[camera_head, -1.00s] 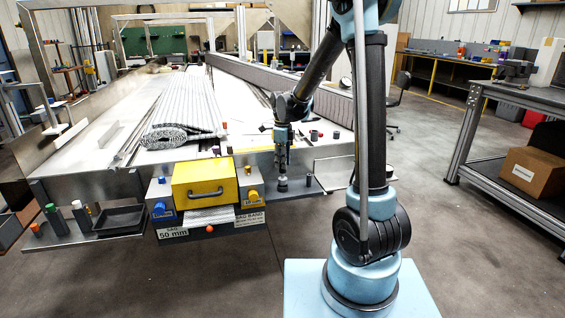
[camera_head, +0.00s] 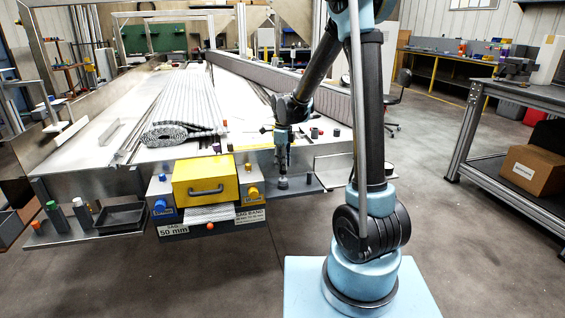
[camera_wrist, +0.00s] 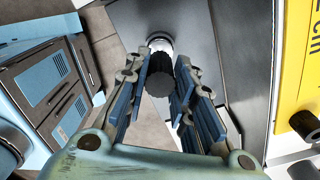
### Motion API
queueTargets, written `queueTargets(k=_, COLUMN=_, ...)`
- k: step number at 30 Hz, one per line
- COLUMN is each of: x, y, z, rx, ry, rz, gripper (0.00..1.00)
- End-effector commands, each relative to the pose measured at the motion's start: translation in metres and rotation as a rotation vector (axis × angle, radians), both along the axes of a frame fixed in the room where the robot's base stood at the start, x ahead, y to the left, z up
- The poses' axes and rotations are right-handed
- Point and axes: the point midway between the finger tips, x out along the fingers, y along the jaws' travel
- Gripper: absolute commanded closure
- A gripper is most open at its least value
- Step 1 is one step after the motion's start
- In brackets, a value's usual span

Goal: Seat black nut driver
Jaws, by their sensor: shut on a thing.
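The black nut driver (camera_wrist: 160,73) shows in the wrist view as a dark ribbed cylinder between the two fingertips. A bright silver round part (camera_wrist: 160,43) shows just beyond it; I cannot tell whether it belongs to the driver. My gripper (camera_wrist: 160,85) is shut on the driver, with a finger on each side. In the head view my gripper (camera_head: 283,163) points down over the grey metal shelf (camera_head: 308,186) right of the yellow box. A dark round end (camera_head: 283,183) shows below the fingers at shelf level. Whether the driver's lower end sits in a hole is hidden.
The yellow box (camera_head: 206,183) with a handle stands close left, with a yellow knob (camera_head: 253,192) beside it. A grey rolled slatted belt (camera_head: 180,133) lies on the conveyor.

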Motion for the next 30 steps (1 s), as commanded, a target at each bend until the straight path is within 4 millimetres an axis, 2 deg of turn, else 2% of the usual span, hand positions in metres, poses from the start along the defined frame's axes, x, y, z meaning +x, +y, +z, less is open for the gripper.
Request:
queueTargets(k=18, x=0.0, y=0.0, z=-0.012, rx=0.0, ry=0.0, rz=0.0, gripper=1.0)
queueTargets(k=19, x=0.0, y=0.0, z=-0.012, rx=0.0, ry=0.0, rz=0.0, gripper=0.72)
queueTargets(k=21, x=0.0, y=0.0, z=-0.012, rx=0.0, ry=0.0, rz=0.0, gripper=0.56)
queueTargets(k=22, x=0.0, y=0.0, z=-0.012, rx=0.0, ry=0.0, rz=0.0, gripper=0.53)
queueTargets(k=30, x=0.0, y=0.0, z=-0.012, rx=0.0, ry=0.0, rz=-0.001, gripper=0.53)
